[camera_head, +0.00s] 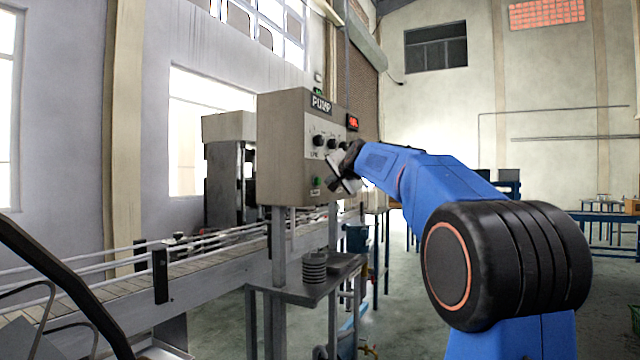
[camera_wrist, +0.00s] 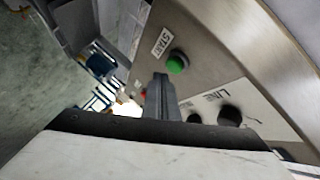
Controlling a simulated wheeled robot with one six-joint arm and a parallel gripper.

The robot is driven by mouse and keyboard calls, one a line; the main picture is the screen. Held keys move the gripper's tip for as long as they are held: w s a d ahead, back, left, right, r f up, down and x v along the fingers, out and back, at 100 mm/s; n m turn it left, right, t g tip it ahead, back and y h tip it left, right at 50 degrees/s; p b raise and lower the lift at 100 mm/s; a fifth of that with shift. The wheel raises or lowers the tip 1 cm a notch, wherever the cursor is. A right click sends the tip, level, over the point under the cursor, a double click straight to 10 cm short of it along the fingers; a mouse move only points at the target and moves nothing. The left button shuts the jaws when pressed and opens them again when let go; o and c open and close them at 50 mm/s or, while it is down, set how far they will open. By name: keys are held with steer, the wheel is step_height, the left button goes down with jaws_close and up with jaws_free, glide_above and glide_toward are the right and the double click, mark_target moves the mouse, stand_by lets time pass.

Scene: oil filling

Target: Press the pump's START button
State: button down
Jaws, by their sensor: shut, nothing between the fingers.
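The pump's grey control box (camera_head: 283,155) stands on a post left of my arm in the head view, with a PUMP sign (camera_head: 321,104) on top. Its green START button (camera_head: 317,181) is low on the front face. In the wrist view the green button (camera_wrist: 177,64) shows clearly beside its START label (camera_wrist: 161,42). My gripper (camera_head: 336,184) is in front of the box's lower face. In the wrist view my gripper (camera_wrist: 160,78) is shut and empty, its tips just below the green button in the picture. Whether they touch the panel I cannot tell. A red part (camera_wrist: 143,95) is partly hidden behind the fingers.
Black knobs (camera_wrist: 230,115) sit on the panel near the LINE label, close to my fingers. A shelf (camera_head: 300,290) with stacked discs is below, and a conveyor (camera_head: 200,285) runs at left.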

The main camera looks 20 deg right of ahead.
steer(key=shift+w+a, duration=0.1)
steer(key=shift+w, duration=0.05)
steer(key=shift+w+a, duration=0.15)
steer(key=shift+w, duration=0.05)
stand_by(0.3)
steer(key=shift+w+a, duration=0.35)
steer(key=shift+w, duration=0.1)
stand_by(1.1)
steer(key=shift+s+d, duration=0.6)
steer(key=shift+s, duration=0.2)
stand_by(0.3)
steer(key=shift+s+d, duration=0.75)
steer(key=shift+s, duration=0.25)
steer(key=shift+s+d, duration=0.75)
steer(key=shift+s, duration=0.2)
